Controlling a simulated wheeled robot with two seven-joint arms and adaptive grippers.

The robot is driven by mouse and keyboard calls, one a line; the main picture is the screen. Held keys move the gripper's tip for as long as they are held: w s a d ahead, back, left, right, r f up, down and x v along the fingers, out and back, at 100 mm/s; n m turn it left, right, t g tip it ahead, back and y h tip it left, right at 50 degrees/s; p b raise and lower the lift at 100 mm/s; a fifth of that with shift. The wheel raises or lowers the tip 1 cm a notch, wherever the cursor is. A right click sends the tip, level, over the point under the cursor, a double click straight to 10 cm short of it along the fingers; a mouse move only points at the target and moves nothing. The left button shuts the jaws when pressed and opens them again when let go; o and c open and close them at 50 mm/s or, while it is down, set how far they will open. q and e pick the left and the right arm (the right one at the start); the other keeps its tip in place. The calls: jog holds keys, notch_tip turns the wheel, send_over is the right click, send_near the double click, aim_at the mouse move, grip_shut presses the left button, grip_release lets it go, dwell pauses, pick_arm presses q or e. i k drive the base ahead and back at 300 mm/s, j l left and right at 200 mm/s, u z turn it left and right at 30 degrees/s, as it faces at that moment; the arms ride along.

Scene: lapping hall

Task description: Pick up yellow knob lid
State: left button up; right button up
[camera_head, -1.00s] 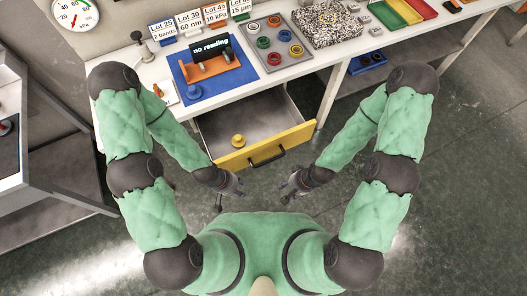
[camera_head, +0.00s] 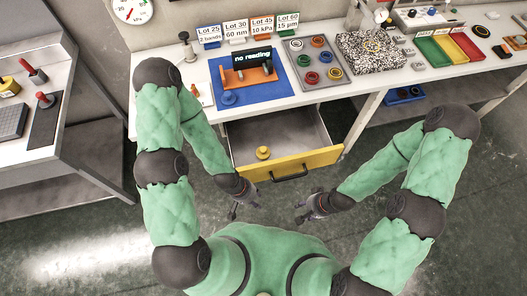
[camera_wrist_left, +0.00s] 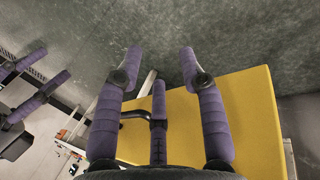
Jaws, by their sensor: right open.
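The yellow knob lid (camera_head: 263,153) sits inside the open drawer (camera_head: 308,128), near its yellow front. My left gripper (camera_head: 243,206) is in front of the drawer's left part, outside it and apart from the lid. In the left wrist view its purple fingers (camera_wrist_left: 160,62) are spread with nothing between them, and the yellow drawer front (camera_wrist_left: 258,125) is behind them. The lid does not show in that view. My right gripper (camera_head: 306,212) is open and empty in front of the drawer's right part; its purple fingers (camera_wrist_left: 30,85) also show at the left of the wrist view.
The drawer front carries a black handle (camera_head: 290,174). On the bench above lie a blue mat (camera_head: 262,92) with a "no reading" display (camera_head: 252,56) and a grey tray (camera_head: 318,83) of coloured rings. A grey cabinet (camera_head: 85,150) stands at left. The floor in front is clear.

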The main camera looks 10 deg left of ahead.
aim_at(262, 153)
jog(key=u, duration=1.45)
jog(key=z, duration=1.05)
jog(key=u, duration=0.5)
jog(key=l+u, duration=0.25)
jog(key=u, duration=0.15)
jog(key=k+l+u, duration=0.1)
jog(key=u, duration=0.3)
jog(key=k+l+u, duration=0.15)
jog(key=u, duration=0.25)
jog(key=k+l+u, duration=0.15)
jog(key=u, duration=0.25)
jog(key=k+l, duration=0.6)
jog(key=i, duration=0.45)
